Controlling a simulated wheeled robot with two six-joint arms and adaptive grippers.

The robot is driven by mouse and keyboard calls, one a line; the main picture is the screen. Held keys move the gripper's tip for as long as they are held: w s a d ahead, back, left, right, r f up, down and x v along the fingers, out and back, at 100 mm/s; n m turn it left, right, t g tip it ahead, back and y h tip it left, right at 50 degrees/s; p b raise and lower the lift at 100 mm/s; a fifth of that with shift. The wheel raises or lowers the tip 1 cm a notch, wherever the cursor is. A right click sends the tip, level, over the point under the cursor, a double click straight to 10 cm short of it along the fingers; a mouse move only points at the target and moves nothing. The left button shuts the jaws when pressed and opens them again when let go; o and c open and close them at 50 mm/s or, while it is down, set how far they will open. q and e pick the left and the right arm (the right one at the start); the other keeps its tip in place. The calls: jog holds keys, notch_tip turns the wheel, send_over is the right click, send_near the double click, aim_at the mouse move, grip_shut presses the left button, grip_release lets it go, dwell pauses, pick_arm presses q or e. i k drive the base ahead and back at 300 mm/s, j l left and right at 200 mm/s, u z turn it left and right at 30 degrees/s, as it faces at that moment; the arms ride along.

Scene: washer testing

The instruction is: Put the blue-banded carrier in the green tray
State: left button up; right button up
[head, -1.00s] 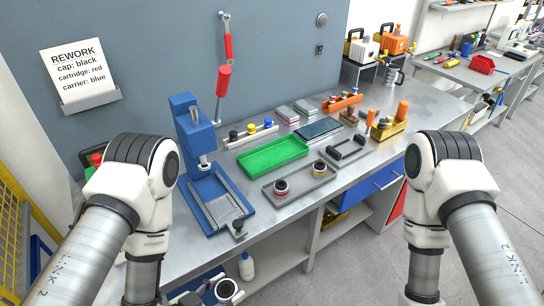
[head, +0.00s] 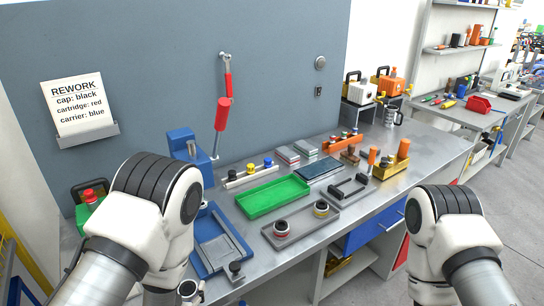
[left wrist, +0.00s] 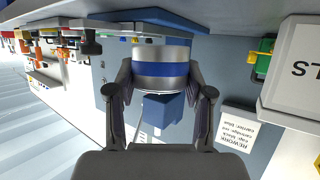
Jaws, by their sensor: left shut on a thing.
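The blue-banded carrier (left wrist: 161,68) is a silver cylinder with a blue band. In the left wrist view it sits between the fingers of my left gripper (left wrist: 161,80), which is shut on it. In the head view my left gripper (head: 190,291) shows only partly at the bottom edge, in front of the bench and below bench-top level in the picture. The green tray (head: 272,196) lies empty on the bench, up and to the right of that gripper and apart from it. My right gripper is outside the view.
A blue press (head: 207,240) stands left of the tray. A grey holder (head: 300,227) with two ringed parts lies in front of it. A rail with coloured caps (head: 248,174) lies behind, and a dark flat panel (head: 318,169) behind right. The bench's front edge lies between gripper and tray.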

aim_at(263, 197)
jog(key=u, duration=0.45)
jog(key=l+u, duration=0.15)
jog(key=u, duration=0.3)
jog(key=l+u, duration=0.1)
jog(key=u, duration=0.35)
jog(key=l+u, duration=0.1)
jog(key=u, duration=0.8)
jog(key=l+u, duration=0.15)
jog(key=u, duration=0.7)
jog(key=k+l+u, duration=0.1)
jog(key=u, duration=0.35)
jog(key=k+l+z, duration=0.15)
jog(key=z, duration=0.65)
jog(key=l+z, duration=0.1)
jog(key=z, duration=0.35)
jog(key=l+z, duration=0.1)
jog(key=z, duration=0.8)
jog(key=l+z, duration=0.15)
jog(key=z, duration=0.3)
jog(key=i+l+z, duration=0.2)
jog(key=z, duration=0.3)
jog(key=i+l+z, duration=0.1)
jog(key=i+z, duration=0.2)
jog(key=z, duration=0.15)
